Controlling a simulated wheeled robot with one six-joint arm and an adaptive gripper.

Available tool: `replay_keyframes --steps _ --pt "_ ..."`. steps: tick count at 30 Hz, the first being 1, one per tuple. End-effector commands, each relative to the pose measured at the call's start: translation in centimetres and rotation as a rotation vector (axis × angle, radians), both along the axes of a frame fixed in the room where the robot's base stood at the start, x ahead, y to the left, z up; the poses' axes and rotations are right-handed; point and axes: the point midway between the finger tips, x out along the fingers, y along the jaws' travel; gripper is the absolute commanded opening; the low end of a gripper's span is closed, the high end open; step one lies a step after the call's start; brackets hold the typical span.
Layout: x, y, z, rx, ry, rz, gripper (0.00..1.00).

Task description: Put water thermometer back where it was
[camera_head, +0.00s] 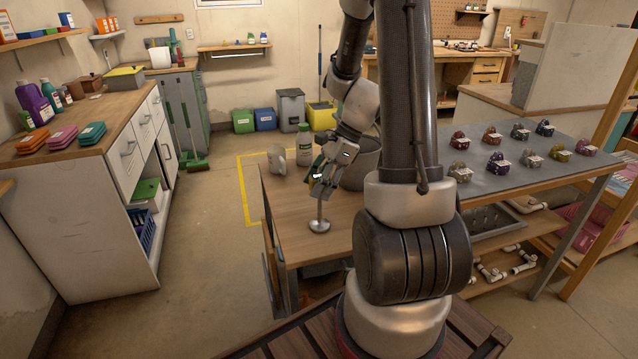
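My gripper (319,189) points down over the left part of the wooden worktop (287,196). Directly below its fingertips is a thin upright metal stem on a round shiny disc (319,226), near the worktop's front edge. The stem's upper end meets the fingers. I cannot tell whether this is the water thermometer or a stand, nor whether the fingers grip it. Small green and white patches show among the fingers, too small to identify. No other thing in view is clearly a thermometer.
Several small coloured items with tags lie on the grey top (504,178) to the right. My arm hides the worktop's middle.

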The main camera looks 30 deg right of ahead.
Motion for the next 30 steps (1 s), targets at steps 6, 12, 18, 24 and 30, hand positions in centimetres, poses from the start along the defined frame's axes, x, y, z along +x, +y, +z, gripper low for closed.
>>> replay_keyframes --steps 6,12,18,24,30 --pt "0.0 0.0 0.0 0.000 0.000 0.000 0.50" --pt "-0.1 -0.8 1.6 -0.002 -0.004 0.000 0.50" --pt "-0.7 -3.0 5.6 -0.003 -0.005 -0.002 0.50" --pt "-1.4 -4.9 8.9 -0.002 -0.002 -0.002 0.50" --pt "-1.8 -5.3 10.8 -0.012 -0.011 0.024 0.50"
